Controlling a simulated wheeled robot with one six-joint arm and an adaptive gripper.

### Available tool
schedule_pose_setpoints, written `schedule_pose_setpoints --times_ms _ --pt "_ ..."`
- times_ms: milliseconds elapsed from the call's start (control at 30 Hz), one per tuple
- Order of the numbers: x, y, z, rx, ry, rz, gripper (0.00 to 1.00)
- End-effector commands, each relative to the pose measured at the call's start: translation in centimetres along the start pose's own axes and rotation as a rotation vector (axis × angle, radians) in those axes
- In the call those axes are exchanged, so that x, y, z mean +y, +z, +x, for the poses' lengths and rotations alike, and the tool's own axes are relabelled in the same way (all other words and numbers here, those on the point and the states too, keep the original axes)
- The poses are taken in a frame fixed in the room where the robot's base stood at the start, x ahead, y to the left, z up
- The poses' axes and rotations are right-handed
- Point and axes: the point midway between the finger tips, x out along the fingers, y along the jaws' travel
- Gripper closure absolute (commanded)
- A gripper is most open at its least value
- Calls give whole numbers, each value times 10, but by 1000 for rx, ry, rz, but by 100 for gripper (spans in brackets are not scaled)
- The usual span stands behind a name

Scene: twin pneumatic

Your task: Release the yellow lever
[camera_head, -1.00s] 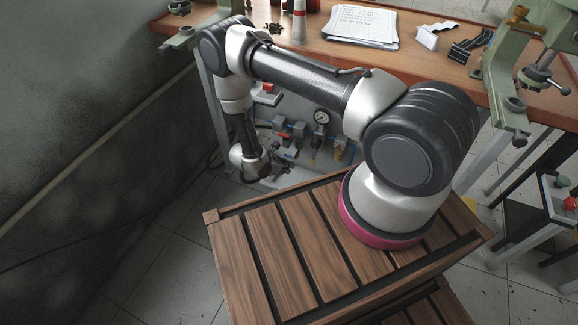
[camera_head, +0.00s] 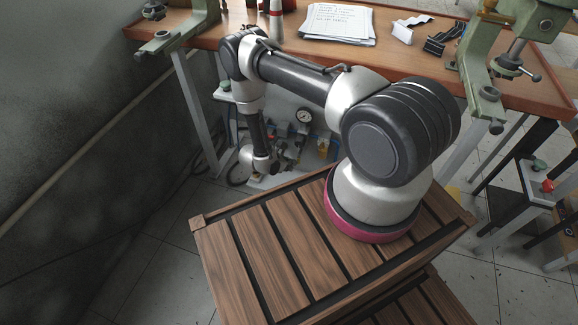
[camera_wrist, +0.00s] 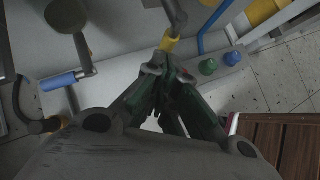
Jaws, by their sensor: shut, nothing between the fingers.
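In the wrist view, a small yellow sleeve (camera_wrist: 169,44) on the end of a thin grey rod looks like the yellow lever's tip. My gripper (camera_wrist: 163,76) is shut and empty, its dark green fingers pointing up the picture. The fingertips are just below the yellow piece; I cannot tell whether they touch it. In the head view, my gripper (camera_head: 264,168) is low in front of the pneumatic panel (camera_head: 320,152) under the table, and my arm hides part of it. The lever cannot be made out clearly there.
In the wrist view, a blue-sleeved fitting (camera_wrist: 62,80) lies left of the fingers, and green and blue knobs (camera_wrist: 220,62) lie right. In the head view, a gauge (camera_head: 304,116) sits on the panel. The wooden table (camera_head: 385,62) overhangs it; a wall borders the left.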

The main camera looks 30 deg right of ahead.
Motion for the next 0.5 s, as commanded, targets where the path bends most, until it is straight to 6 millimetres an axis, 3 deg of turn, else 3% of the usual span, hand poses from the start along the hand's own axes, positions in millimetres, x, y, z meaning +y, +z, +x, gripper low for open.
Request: schedule_pose_setpoints --times_ms 500 --pt "-1 -1 2 -41 -41 -42 100"
